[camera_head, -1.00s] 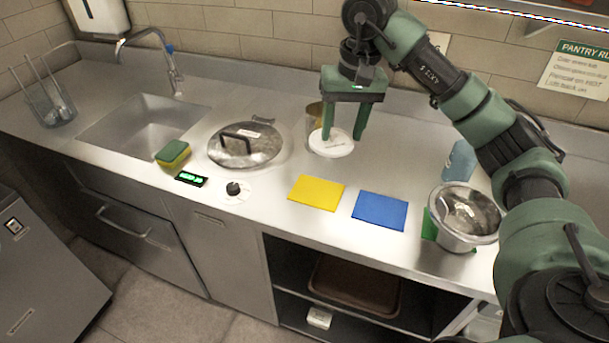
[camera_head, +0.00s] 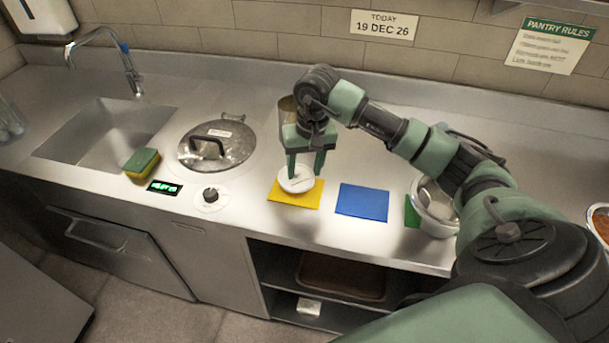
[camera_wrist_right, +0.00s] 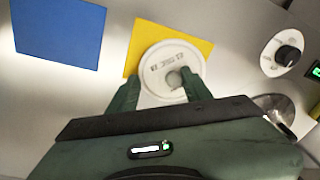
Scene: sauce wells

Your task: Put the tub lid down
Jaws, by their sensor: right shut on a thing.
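The tub lid (camera_head: 297,181) is a white disc with small dark print and a round knob. My right gripper (camera_head: 304,170) is shut on it, and it is at or just above the yellow mat (camera_head: 281,197). I cannot tell whether it touches the mat. In the right wrist view the lid (camera_wrist_right: 160,62) covers part of the yellow mat (camera_wrist_right: 204,47), with the fingertips of my right gripper (camera_wrist_right: 162,88) at its near side. My left gripper is not in view.
A blue mat (camera_head: 362,202) lies to the right, then a metal pot (camera_head: 434,208) on a green mat. A lidded round well (camera_head: 217,147), a knob (camera_head: 210,195), a sponge (camera_head: 141,162) and a sink are to the left. A metal canister (camera_head: 288,115) stands behind my gripper.

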